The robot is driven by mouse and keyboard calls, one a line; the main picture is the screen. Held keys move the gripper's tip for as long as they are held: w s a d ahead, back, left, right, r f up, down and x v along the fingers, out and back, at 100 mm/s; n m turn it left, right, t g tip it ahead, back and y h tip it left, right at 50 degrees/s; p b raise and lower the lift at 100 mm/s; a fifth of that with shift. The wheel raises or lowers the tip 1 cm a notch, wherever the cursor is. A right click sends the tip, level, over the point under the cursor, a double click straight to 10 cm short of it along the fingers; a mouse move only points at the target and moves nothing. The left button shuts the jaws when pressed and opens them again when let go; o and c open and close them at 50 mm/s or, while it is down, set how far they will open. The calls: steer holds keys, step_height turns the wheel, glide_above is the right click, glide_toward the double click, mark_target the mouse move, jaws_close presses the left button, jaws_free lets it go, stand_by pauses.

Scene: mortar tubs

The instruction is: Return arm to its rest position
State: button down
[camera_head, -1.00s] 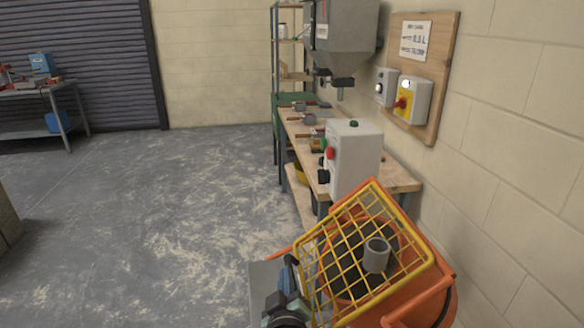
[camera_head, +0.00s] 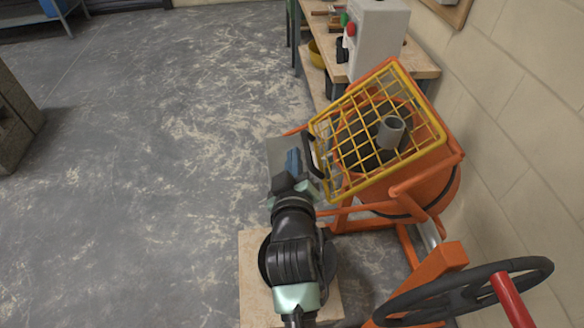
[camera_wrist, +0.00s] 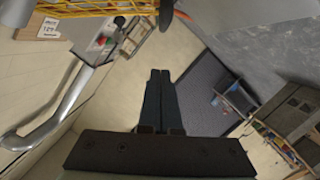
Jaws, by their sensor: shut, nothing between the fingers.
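My gripper (camera_head: 293,162) is at the end of my arm, just left of the mixer's yellow guard in the head view. In the wrist view its two dark fingers (camera_wrist: 160,98) lie together, shut and empty. The orange mixer (camera_head: 435,185) stands on the right, with the yellow wire guard (camera_head: 352,104) tilted over its drum mouth. A grey tube (camera_head: 391,132) sits at the guard. Whether my gripper touches the guard cannot be told. Part of the guard shows at the top left of the wrist view (camera_wrist: 85,8).
A black handwheel (camera_head: 465,291) is at the lower right. A wooden bench (camera_head: 421,66) with a grey control box (camera_head: 377,40) stands behind the mixer against the wall. Open grey floor (camera_head: 160,150) lies to the left. A grey block (camera_head: 15,120) is at the left edge.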

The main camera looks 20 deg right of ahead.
steer(key=shift+v, duration=1.95)
steer(key=shift+w+a+r, duration=0.1)
steer(key=shift+a+r, duration=0.05)
steer(key=w+a+r+m+t+y+p, duration=0.1)
steer(key=a+r+t, duration=0.25)
steer(key=r, duration=1.05)
steer(key=a+r+m+t+y+p, duration=0.1)
steer(key=a+r+t, duration=0.3)
steer(key=r, duration=1)
steer(key=s+a+r+t+y, duration=0.1)
steer(key=s+a+r, duration=0.2)
steer(key=r, duration=0.4)
steer(key=s+a+r+t+y, duration=0.2)
steer(key=s+r, duration=0.3)
steer(key=r, duration=0.2)
steer(key=s+a+r+t+y+p, duration=0.1)
steer(key=s+a+r+t, duration=0.1)
steer(key=r, duration=0.6)
steer(key=shift+s+a, duration=0.85)
steer(key=shift+s, duration=0.05)
